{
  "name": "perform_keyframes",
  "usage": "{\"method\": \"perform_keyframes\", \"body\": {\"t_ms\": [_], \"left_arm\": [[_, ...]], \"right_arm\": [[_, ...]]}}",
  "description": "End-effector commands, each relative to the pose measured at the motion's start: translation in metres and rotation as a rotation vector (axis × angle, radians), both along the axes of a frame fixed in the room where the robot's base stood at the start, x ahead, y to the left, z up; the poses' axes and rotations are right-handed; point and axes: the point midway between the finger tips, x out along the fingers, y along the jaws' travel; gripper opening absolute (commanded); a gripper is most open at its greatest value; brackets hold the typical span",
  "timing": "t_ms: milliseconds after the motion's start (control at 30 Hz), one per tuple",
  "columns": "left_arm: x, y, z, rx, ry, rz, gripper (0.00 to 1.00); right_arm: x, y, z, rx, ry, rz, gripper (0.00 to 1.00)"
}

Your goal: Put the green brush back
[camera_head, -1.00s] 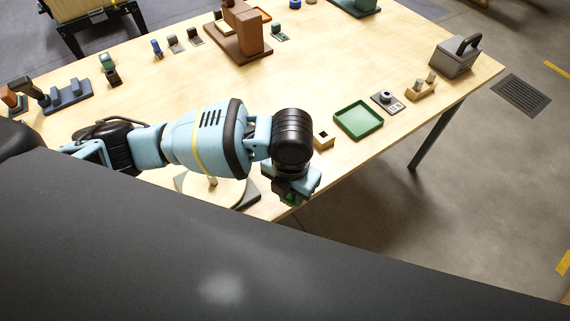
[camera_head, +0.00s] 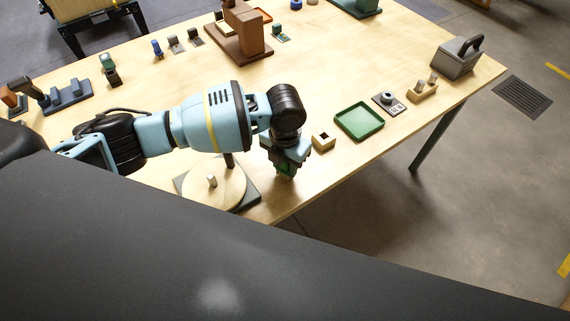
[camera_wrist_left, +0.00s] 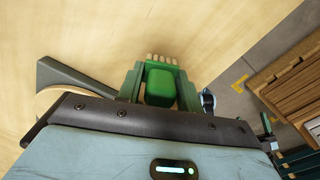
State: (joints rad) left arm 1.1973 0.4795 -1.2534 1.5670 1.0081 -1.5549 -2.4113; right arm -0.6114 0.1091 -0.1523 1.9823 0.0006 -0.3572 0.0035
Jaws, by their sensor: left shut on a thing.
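The green brush (camera_wrist_left: 160,84) is between the fingers of my left gripper (camera_wrist_left: 159,92), with its pale bristles showing beyond the green body in the left wrist view. In the head view my left gripper (camera_head: 286,168) is shut on the brush (camera_head: 285,171) and points down over the table's near edge. The forearm and wrist hide part of it. Whether the brush touches the table is unclear. My right gripper is not in view.
A round wooden disc with a peg (camera_head: 213,188) on a grey base lies left of the gripper. A green tray (camera_head: 360,121), a grey dial unit (camera_head: 388,102) and a wooden peg block (camera_head: 423,91) line the right edge. The table's middle (camera_head: 330,70) is clear.

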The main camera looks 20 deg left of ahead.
Motion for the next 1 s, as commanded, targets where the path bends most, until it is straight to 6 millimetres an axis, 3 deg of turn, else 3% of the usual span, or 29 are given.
{"method": "perform_keyframes", "body": {"t_ms": [100,467,500,667,1000], "left_arm": [[0.0003,-0.0001,-0.0099,0.000,-0.001,0.000,0.13],[0.0000,-0.0003,-0.0139,-0.001,-0.001,-0.001,0.13],[0.0000,-0.0003,-0.0144,-0.001,-0.001,-0.001,0.37],[0.0002,-0.0004,-0.0134,-0.001,-0.002,-0.001,0.58],[0.0005,-0.0003,-0.0096,-0.001,-0.003,-0.001,0.58]], "right_arm": [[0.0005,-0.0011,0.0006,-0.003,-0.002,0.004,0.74],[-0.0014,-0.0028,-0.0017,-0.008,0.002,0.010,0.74],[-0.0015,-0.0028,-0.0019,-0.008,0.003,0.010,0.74],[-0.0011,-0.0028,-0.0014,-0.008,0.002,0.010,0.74],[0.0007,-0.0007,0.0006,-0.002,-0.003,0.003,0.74]]}}
